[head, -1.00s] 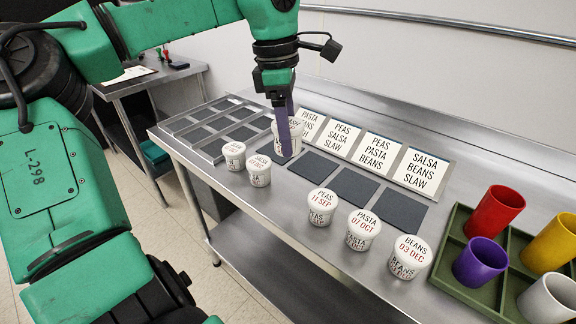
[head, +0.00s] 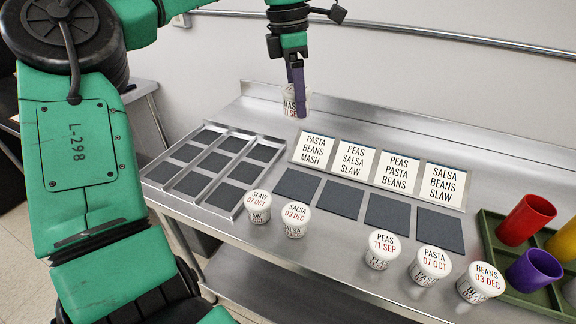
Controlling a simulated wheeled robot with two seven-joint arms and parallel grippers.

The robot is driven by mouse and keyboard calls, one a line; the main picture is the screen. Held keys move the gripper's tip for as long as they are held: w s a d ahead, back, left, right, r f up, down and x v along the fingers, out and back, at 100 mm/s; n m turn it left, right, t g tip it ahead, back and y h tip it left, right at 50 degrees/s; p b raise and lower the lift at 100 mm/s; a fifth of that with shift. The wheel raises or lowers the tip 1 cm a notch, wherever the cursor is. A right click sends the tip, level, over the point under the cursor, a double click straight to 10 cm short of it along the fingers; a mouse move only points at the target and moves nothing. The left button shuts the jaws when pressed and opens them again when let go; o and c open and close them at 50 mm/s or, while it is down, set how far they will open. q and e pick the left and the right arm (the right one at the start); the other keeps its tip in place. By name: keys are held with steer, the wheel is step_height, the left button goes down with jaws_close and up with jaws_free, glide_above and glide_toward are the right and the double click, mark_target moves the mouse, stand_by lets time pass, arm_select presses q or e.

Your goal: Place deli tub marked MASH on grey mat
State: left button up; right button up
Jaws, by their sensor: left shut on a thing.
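My left gripper (head: 298,108), with purple fingers, is shut on a white deli tub (head: 289,104) with partly hidden lettering that reads like MASH. The tub is in the air, clear of the counter and its mats, and shows above the PASTA BEANS MASH card. A row of dark grey mats lies on the counter in front of the cards: first mat (head: 297,185), second mat (head: 340,198), third mat (head: 387,213) and fourth mat (head: 434,229). All are bare. My right gripper is not in view.
Tubs marked SLAW (head: 258,207), SALSA (head: 295,220), PEAS (head: 382,250), PASTA (head: 430,266) and BEANS (head: 479,283) stand along the front. A metal tray (head: 217,188) with dark squares is at left. A green crate (head: 488,230) with coloured cups is at right.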

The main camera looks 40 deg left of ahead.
arm_select(q)
steer(key=shift+w+a+f, duration=0.1)
steer(key=shift+w+f, duration=0.05)
steer(key=shift+f, duration=0.1)
steer(key=f, duration=1.3)
steer(key=d+f, duration=0.1)
steer(key=f, duration=0.5)
steer(key=shift+w+d+f+p, duration=0.1)
steer(key=shift+w+f+p, duration=0.05)
steer(key=shift+p, duration=0.25)
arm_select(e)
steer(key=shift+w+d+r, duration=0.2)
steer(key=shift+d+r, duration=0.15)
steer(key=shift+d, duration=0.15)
arm_select(q)
steer(key=shift+f+b, duration=0.25)
steer(key=shift+b, duration=0.1)
steer(key=o, duration=1.4)
steer(key=shift+r, duration=0.1)
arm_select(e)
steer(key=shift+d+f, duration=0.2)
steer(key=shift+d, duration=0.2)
arm_select(q)
steer(key=shift+r, duration=0.1)
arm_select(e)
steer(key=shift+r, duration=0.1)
